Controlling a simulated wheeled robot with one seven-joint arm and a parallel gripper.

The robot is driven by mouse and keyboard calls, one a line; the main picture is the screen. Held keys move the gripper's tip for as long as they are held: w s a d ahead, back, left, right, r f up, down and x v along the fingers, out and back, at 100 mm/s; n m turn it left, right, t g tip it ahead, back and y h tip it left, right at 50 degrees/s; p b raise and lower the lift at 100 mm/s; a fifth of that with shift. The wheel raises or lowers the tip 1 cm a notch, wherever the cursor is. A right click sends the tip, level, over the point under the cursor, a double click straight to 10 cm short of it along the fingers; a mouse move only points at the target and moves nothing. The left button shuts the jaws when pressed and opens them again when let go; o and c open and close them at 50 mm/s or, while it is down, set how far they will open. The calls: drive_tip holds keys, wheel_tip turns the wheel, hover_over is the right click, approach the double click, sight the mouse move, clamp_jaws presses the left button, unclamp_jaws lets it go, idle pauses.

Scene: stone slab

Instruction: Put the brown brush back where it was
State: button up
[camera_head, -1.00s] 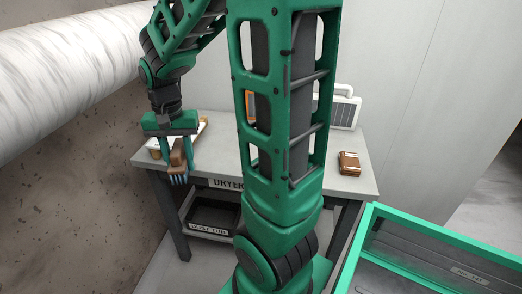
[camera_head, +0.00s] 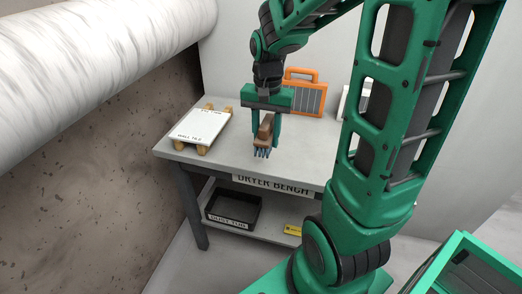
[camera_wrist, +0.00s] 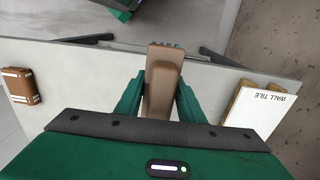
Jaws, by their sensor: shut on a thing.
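The brown brush (camera_head: 264,136) has a brown body and bluish bristles at its lower end. My gripper (camera_head: 265,134) is shut on it, one green finger on each side, over the front part of the dryer bench (camera_head: 225,165). In the wrist view the brush (camera_wrist: 161,90) sits between the fingers of my gripper (camera_wrist: 160,100), its bristle end pointing away toward the bench edge. I cannot tell from these views whether the bristles touch the bench top.
A white wall tile (camera_head: 200,125) lies on wooden strips at the bench's left. An orange-framed panel (camera_head: 304,95) stands at the back. A brown block (camera_wrist: 20,86) lies at the bench's other end. A black dust tub (camera_head: 232,208) and a yellow item (camera_head: 293,230) are on the lower shelf.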

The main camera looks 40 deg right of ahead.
drive_tip(key=w+d+f, duration=0.2)
drive_tip(key=w, duration=0.1)
drive_tip(key=w+d+f, duration=0.2)
drive_tip(key=w, duration=0.1)
drive_tip(key=w+d+f, duration=0.2)
drive_tip(key=w+f, duration=0.1)
drive_tip(key=w, duration=0.1)
drive_tip(key=shift+d, duration=0.1)
drive_tip(key=shift+f, duration=2.05)
drive_tip(key=o, duration=1.1)
drive_tip(key=shift+f, duration=0.1)
